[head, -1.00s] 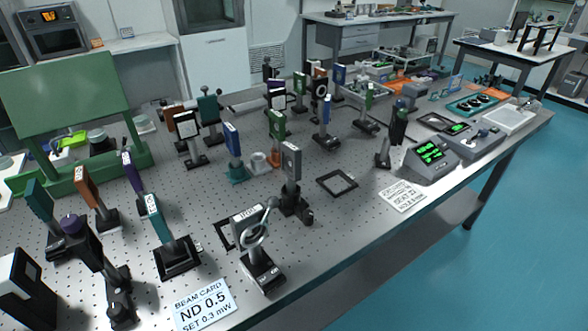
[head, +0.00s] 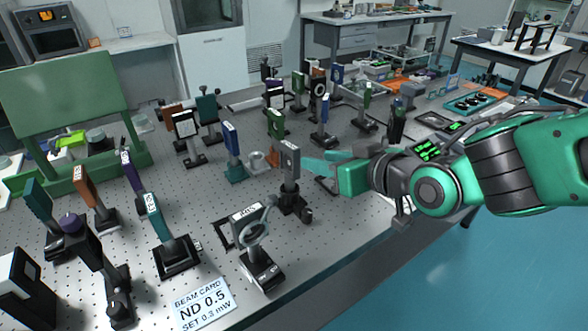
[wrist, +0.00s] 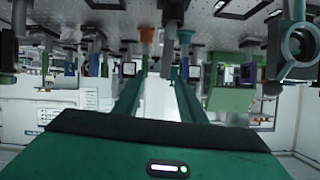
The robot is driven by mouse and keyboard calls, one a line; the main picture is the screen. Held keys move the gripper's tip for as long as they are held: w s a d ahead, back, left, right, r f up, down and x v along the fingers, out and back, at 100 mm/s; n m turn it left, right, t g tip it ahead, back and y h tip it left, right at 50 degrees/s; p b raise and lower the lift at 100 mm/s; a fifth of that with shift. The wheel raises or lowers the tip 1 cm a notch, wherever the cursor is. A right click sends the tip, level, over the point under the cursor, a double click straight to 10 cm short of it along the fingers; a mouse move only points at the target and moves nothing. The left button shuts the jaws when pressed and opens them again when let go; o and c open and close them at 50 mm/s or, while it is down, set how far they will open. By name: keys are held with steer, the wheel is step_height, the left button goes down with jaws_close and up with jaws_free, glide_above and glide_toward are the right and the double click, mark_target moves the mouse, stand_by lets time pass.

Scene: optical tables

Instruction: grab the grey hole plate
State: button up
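The grey hole plate (head: 289,160) stands upright on a dark post and base on the perforated table, near the middle of the head view. A small hole shows near its top. My gripper (head: 314,164) is just to its right, at about plate height, with its fingers pointing left toward it. In the upside-down wrist view my gripper (wrist: 157,80) has two green fingers spread apart, with nothing visibly held between them. A dark upright (wrist: 172,38) near the right fingertip may be the plate and its post. I cannot tell whether a finger touches it.
A ring-shaped iris mount (head: 258,240) stands in front of the plate. A blue plate (head: 231,143) and a green plate (head: 276,124) stand behind it. An ND 0.5 card (head: 203,303) lies at the front edge. Several other posted mounts crowd the table.

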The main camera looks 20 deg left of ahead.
mark_target(297, 153)
steer(key=shift+y, duration=0.3)
steer(key=shift+s+a+r+x, duration=0.1)
steer(key=shift+x, duration=1.75)
steer(key=shift+s+a+r+x, duration=0.1)
steer(key=shift+x, duration=1.75)
steer(key=shift+s+a+r+x, duration=0.1)
steer(key=shift+a+x, duration=0.05)
steer(key=shift+x, duration=1.7)
jaws_close()
